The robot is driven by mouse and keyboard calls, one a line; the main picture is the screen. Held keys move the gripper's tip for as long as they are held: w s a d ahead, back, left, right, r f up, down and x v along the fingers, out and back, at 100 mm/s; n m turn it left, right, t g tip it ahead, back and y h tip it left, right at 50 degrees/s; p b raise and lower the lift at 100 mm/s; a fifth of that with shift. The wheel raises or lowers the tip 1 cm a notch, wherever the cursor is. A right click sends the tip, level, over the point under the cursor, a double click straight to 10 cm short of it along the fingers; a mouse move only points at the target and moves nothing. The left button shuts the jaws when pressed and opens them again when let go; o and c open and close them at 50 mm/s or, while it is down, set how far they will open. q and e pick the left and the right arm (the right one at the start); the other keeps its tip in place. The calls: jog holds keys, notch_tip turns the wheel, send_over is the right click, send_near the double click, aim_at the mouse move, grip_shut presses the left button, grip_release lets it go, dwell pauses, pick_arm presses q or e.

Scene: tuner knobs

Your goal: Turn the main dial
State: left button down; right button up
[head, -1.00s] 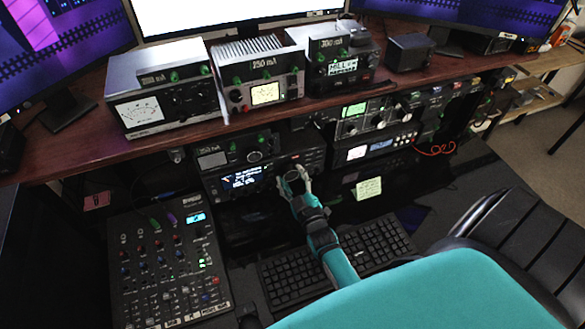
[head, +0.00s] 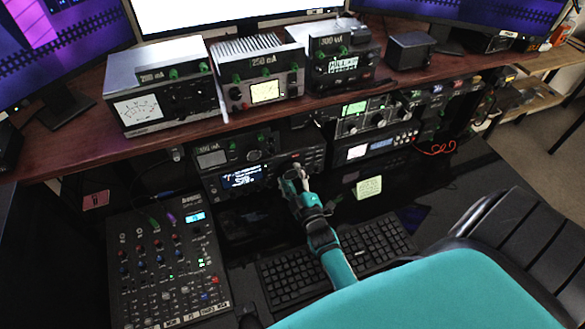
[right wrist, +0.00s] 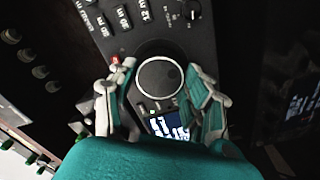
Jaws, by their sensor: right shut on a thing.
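The main dial (right wrist: 162,80) is a round dark knob with a pale rim on the radio's black front panel. The radio, with its lit blue-and-white display (head: 243,177), sits under the desk shelf in the head view. My right gripper (head: 291,174) is at the radio's front, just right of the display, and it hides most of the dial there. In the right wrist view my right gripper (right wrist: 160,82) has one finger on each side of the dial, shut on it. My left gripper is not in view.
A mixer panel (head: 170,265) with many knobs stands at the lower left. A keyboard (head: 375,242) lies below my right arm. Meter boxes (head: 265,85) stand on the wooden shelf above. A black chair (head: 530,240) is at the right.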

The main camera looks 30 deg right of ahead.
jog(key=o, duration=1.2)
jog(key=shift+c, duration=0.2)
jog(key=shift+v, duration=3.75)
